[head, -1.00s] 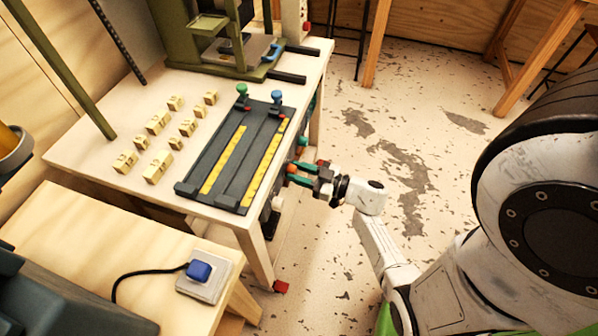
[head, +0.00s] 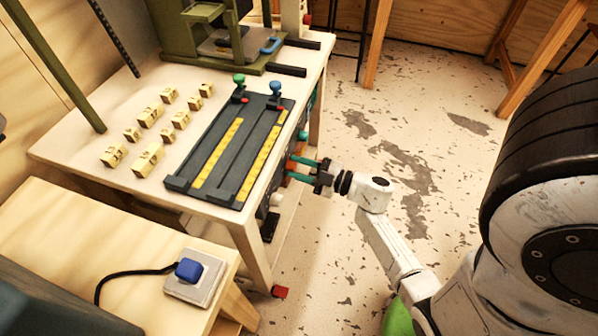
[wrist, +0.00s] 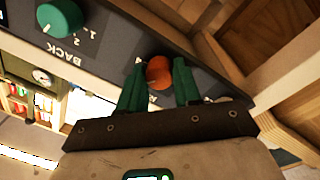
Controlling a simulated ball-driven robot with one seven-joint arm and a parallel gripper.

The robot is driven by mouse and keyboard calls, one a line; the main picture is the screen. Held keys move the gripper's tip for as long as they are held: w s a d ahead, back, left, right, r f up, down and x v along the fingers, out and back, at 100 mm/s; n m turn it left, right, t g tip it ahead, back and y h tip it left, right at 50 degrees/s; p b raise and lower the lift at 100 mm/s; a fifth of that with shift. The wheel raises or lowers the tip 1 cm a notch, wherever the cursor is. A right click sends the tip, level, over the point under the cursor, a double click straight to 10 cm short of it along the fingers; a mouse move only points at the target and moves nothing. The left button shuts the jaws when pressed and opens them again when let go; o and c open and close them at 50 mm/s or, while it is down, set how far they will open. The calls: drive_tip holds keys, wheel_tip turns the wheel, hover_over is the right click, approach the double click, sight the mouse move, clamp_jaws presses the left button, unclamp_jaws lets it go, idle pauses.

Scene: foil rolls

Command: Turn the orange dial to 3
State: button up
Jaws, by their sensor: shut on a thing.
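The orange dial (wrist: 158,72) is on a dark panel (wrist: 105,62) in the wrist view. Its pointer and numbers are mostly hidden by my fingers, so I cannot read its setting. My gripper (wrist: 159,79) is shut on the dial, with one green finger on each side. In the head view my gripper (head: 290,170) reaches the right side of the workbench, where the dial is largely hidden.
A green dial (wrist: 60,18), with "BACK" and numbers beside it, is left of the orange one. The workbench (head: 90,128) carries a slider board (head: 217,150) and several small yellow blocks (head: 150,115). A wooden leg (wrist: 225,65) stands close right of the panel.

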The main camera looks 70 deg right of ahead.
drive_tip(key=shift+n+b, duration=0.7)
drive_tip(key=shift+n, duration=0.5)
drive_tip(key=o, duration=1)
drive_tip(key=shift+o, duration=0.2)
drive_tip(key=s, duration=1)
drive_tip(key=shift+s+f+b, duration=0.25)
drive_tip(key=shift+s+b, duration=0.05)
drive_tip(key=shift+s, duration=0.1)
